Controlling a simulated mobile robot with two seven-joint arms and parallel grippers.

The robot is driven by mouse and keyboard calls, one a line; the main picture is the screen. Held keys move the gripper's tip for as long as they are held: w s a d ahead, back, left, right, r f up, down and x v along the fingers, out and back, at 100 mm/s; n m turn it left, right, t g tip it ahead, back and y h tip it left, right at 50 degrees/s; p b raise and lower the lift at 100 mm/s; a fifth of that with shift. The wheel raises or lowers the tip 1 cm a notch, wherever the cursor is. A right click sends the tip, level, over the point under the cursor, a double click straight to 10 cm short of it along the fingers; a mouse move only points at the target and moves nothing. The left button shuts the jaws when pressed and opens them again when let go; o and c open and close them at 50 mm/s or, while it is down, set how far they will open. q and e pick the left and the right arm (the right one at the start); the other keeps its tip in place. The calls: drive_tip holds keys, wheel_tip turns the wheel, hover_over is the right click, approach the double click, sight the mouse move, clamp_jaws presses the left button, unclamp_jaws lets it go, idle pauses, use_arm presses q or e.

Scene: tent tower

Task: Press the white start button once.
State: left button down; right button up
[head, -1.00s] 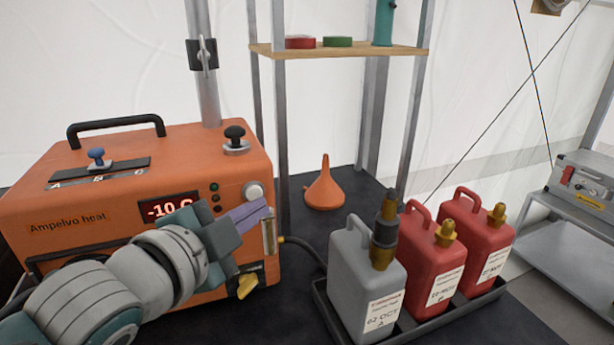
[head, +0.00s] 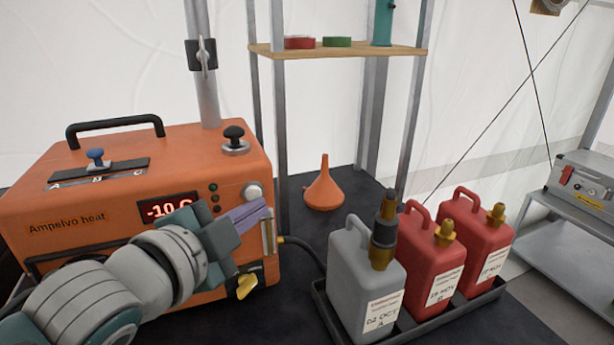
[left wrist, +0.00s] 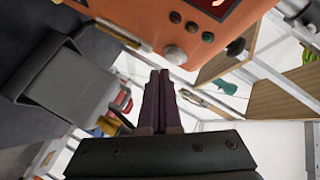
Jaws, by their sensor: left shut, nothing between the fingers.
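The white start button (head: 253,190) is a round pale knob on the front of the orange heater (head: 60,195), right of the red display and the small lamps. It also shows in the left wrist view (left wrist: 174,54), just beyond my fingertips. My left gripper (head: 266,207) comes in from the left with its purple fingers together and empty. In the head view its tips lie just below the button. In the left wrist view the fingers (left wrist: 160,76) point toward the heater front. I cannot tell how deep the gap to the button is. My right gripper is out of view.
A vertical gauge tube (head: 269,235) and a yellow valve (head: 246,286) sit close by the fingers. A grey canister (head: 350,270) and two red ones (head: 432,262) stand in a black tray at right. An orange funnel (head: 324,190) stands behind.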

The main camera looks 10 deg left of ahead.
use_arm(q)
drive_tip(key=shift+w, duration=0.1)
drive_tip(key=shift+w+a, duration=0.25)
drive_tip(key=shift+w+a, duration=0.25)
drive_tip(key=shift+w, duration=0.1)
idle(0.7)
idle(0.4)
drive_tip(key=shift+s+d, duration=0.45)
drive_tip(key=shift+s, duration=0.25)
drive_tip(key=shift+p, duration=0.3)
drive_tip(key=s+d, duration=0.1)
drive_tip(key=s, duration=0.1)
drive_tip(key=s+d+p, duration=0.1)
drive_tip(key=s+d, duration=0.1)
drive_tip(key=shift+s+p, duration=0.1)
drive_tip(key=shift+p, duration=0.2)
